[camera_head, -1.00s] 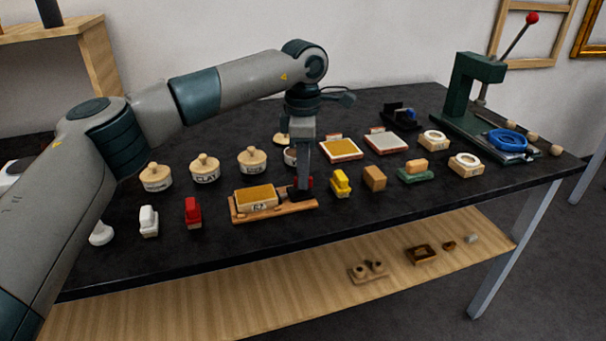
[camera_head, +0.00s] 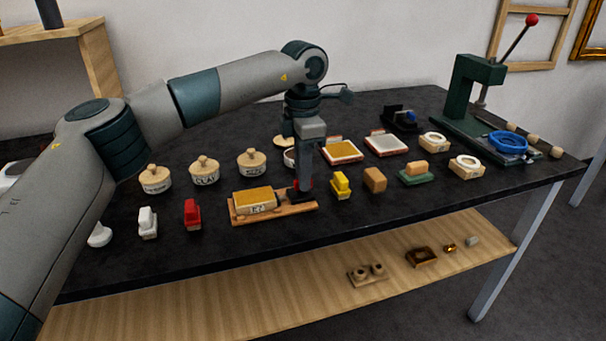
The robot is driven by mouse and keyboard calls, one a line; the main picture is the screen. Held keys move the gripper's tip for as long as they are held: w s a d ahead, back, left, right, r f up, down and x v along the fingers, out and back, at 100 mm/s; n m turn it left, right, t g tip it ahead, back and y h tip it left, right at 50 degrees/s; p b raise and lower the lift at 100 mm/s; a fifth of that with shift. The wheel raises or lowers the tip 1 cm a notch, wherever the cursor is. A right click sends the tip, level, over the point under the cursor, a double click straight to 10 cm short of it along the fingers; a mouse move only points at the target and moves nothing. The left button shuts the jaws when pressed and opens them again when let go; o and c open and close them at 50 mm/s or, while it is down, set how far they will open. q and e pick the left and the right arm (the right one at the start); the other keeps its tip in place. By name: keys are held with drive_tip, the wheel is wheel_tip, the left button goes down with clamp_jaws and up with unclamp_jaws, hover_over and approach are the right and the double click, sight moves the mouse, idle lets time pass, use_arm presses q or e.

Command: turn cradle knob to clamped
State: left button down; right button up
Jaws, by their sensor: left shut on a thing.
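The cradle (camera_head: 284,211) is a wooden board near the front middle of the dark table. It carries a block with a gold top (camera_head: 254,197) and a label on its front face. My left gripper (camera_head: 300,193) points straight down at the cradle's right end and is shut on the knob there. The fingers hide most of the knob; a bit of red shows beside them. I cannot read the knob's setting. My right gripper is not in view.
Lidded pots (camera_head: 205,169) stand behind and left of the cradle. A red piece (camera_head: 192,214) and a white piece (camera_head: 148,222) stand at its left, a yellow piece (camera_head: 341,185) close at its right. A green press (camera_head: 462,92) stands at the far right.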

use_arm(q)
drive_tip(key=c, duration=1.9)
unclamp_jaws()
drive_tip(key=shift+r, duration=0.1)
drive_tip(key=shift+o, duration=0.5)
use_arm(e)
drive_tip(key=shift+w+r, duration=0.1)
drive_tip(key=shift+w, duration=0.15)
